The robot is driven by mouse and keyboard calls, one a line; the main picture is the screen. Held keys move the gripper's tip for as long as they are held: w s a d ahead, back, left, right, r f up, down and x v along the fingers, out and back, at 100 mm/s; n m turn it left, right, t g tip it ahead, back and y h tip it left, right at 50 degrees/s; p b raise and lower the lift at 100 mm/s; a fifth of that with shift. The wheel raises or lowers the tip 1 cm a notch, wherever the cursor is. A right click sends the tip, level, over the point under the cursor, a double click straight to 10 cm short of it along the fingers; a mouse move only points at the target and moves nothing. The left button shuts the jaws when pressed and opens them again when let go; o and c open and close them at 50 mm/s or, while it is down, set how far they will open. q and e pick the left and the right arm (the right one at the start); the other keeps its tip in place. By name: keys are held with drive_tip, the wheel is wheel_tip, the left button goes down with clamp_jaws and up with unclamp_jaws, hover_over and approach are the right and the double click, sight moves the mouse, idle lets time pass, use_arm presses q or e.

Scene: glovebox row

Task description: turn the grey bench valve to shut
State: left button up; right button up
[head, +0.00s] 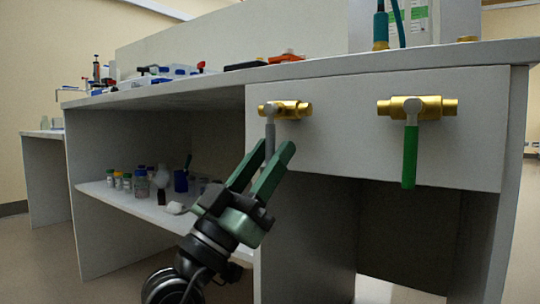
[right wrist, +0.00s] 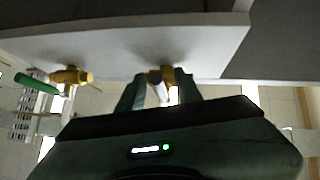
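The grey bench valve (head: 292,109) has a brass body on the bench's front panel. Its grey handle (head: 270,136) hangs down, across the brass pipe. My right gripper (head: 272,152) reaches up from below, with its green fingers apart and the handle's lower end between the tips. In the right wrist view the fingers (right wrist: 161,92) stand on either side of the grey handle (right wrist: 156,84), and I see gaps beside it. My left gripper is not in view.
A second brass valve with a green handle (head: 410,156) pointing down is to the right on the same panel. The bench top (head: 330,68) overhangs above. A lower shelf (head: 150,207) with several bottles is at the left. Open space lies under the panel.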

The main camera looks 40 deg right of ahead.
drive_tip(key=p+v, duration=0.2)
drive_tip(key=v, duration=0.5)
drive_tip(key=shift+a+f, duration=0.2)
drive_tip(key=shift+f, duration=0.05)
drive_tip(key=shift+a, duration=0.1)
idle(0.4)
